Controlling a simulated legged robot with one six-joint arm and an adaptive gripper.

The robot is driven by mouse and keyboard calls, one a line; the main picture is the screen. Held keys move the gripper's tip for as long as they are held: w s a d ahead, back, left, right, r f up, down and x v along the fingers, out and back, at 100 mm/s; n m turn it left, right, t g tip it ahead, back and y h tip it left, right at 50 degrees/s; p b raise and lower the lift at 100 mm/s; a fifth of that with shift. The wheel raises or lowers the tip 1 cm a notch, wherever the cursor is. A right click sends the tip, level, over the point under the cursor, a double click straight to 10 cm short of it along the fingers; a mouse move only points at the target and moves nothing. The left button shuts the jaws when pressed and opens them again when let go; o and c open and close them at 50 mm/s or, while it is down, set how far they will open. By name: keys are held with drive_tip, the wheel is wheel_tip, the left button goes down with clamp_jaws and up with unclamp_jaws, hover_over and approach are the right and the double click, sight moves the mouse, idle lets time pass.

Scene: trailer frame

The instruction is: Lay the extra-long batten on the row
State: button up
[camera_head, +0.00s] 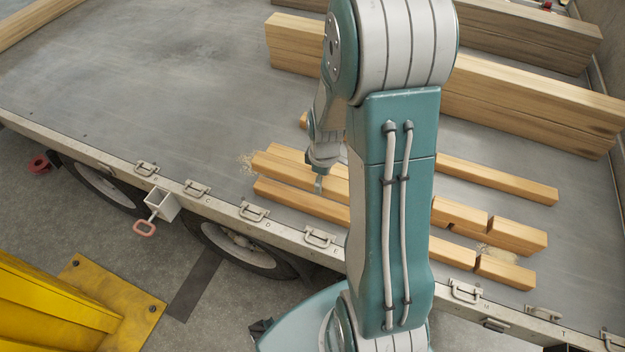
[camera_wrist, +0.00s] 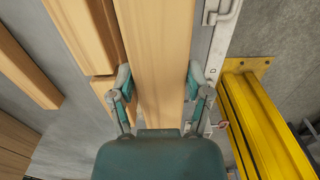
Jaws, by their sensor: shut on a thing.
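My gripper (camera_wrist: 160,88) is shut across a long pale wooden batten (camera_wrist: 155,45), one finger on each side, in the wrist view. In the head view my arm hides most of the gripper; a fingertip shows at the front batten (camera_head: 300,201), which appears to be the one held. That batten runs along the trailer's near edge and passes behind my arm. Beside it, on the side away from the edge, lies a row of battens (camera_head: 460,214), with a short block (camera_head: 518,235) at its right end. I cannot tell whether the held batten touches the deck.
Another short block (camera_head: 505,272) lies at the front right. A separate batten (camera_head: 500,181) lies behind the row, and thick beams (camera_head: 530,105) lie farther back. Latches line the near rail (camera_head: 210,197). A yellow stand (camera_head: 60,310) is on the floor. The left deck (camera_head: 150,90) is clear.

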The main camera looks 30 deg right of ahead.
sight(319, 201)
drive_tip(key=shift+d+f, duration=0.4)
drive_tip(key=shift+d, duration=0.05)
drive_tip(key=shift+f, duration=0.3)
drive_tip(key=a, duration=0.1)
drive_tip(key=a+f, duration=0.1)
drive_tip(key=a, duration=0.1)
drive_tip(key=shift+a+f, duration=0.15)
drive_tip(key=shift+a, duration=0.1)
drive_tip(key=shift+a+f, duration=0.2)
drive_tip(key=shift+f, duration=0.15)
drive_tip(key=shift+d+f, duration=1.25)
drive_tip(key=shift+d, duration=0.2)
drive_tip(key=shift+a, duration=1.05)
drive_tip(key=o, duration=1)
drive_tip(key=shift+d, duration=0.1)
drive_tip(key=o, duration=0.4)
drive_tip(key=shift+d+f, duration=0.1)
drive_tip(key=shift+d, duration=0.15)
drive_tip(key=shift+c, duration=0.2)
drive_tip(key=shift+d, duration=0.4)
drive_tip(key=shift+a, duration=0.35)
drive_tip(key=shift+a+r, duration=0.1)
drive_tip(key=shift+r, duration=0.15)
drive_tip(key=r, duration=1.1)
drive_tip(key=shift+d+r, duration=0.2)
drive_tip(key=shift+d, duration=0.05)
